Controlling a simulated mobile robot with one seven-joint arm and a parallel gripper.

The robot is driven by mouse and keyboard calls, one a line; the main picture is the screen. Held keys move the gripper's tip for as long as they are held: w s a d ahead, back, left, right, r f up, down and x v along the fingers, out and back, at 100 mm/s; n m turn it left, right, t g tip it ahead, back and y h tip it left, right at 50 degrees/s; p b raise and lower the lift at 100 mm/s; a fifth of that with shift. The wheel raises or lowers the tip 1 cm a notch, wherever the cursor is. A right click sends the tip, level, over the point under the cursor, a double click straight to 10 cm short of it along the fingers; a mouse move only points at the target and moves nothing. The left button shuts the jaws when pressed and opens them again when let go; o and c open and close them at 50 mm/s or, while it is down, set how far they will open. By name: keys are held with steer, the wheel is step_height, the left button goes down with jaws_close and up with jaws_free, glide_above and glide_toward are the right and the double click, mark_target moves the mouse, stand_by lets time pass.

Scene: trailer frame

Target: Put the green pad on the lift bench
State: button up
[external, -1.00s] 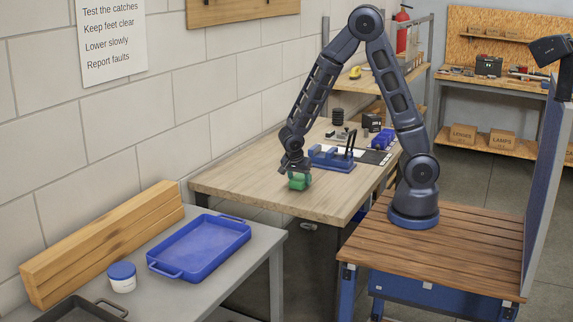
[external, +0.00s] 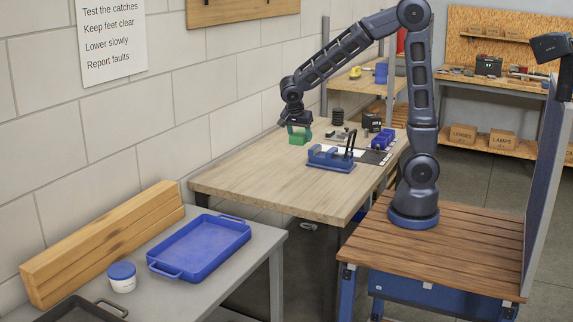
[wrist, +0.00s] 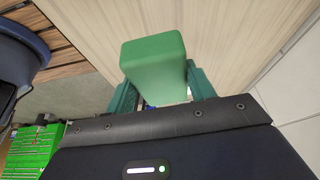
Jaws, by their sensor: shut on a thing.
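The green pad (external: 298,138) is a small block over the far left part of the long wooden-topped bench (external: 265,182). My gripper (external: 299,127) points down and is shut on it. In the wrist view the pad (wrist: 155,65) sits between my two green fingers, with pale wood grain beyond it. I cannot tell whether the pad touches the bench top or is held just above it. No label shows which surface is the lift bench.
A blue clamp fixture (external: 331,158) with a black upright handle stands right of the pad. Black discs (external: 337,114) and blue bins (external: 383,140) are farther back. The bench's near part is clear. A blue tray (external: 200,247) lies on the grey table at front left.

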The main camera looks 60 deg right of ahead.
steer(key=shift+w, duration=0.4)
steer(key=w+d+f+n+t+y, duration=0.1)
steer(key=w+f+n, duration=0.3)
steer(key=w, duration=0.4)
steer(key=w+d+f+n+t+y, duration=0.1)
steer(key=w+f+n, duration=0.3)
steer(key=w, duration=0.4)
steer(key=w+d+f+n+t+y, duration=0.1)
steer(key=w+f+n, duration=0.3)
steer(key=w, duration=0.5)
steer(key=shift+d+f+n+t, duration=0.2)
steer(key=shift+d+n+t, duration=0.4)
steer(key=shift+n, duration=0.4)
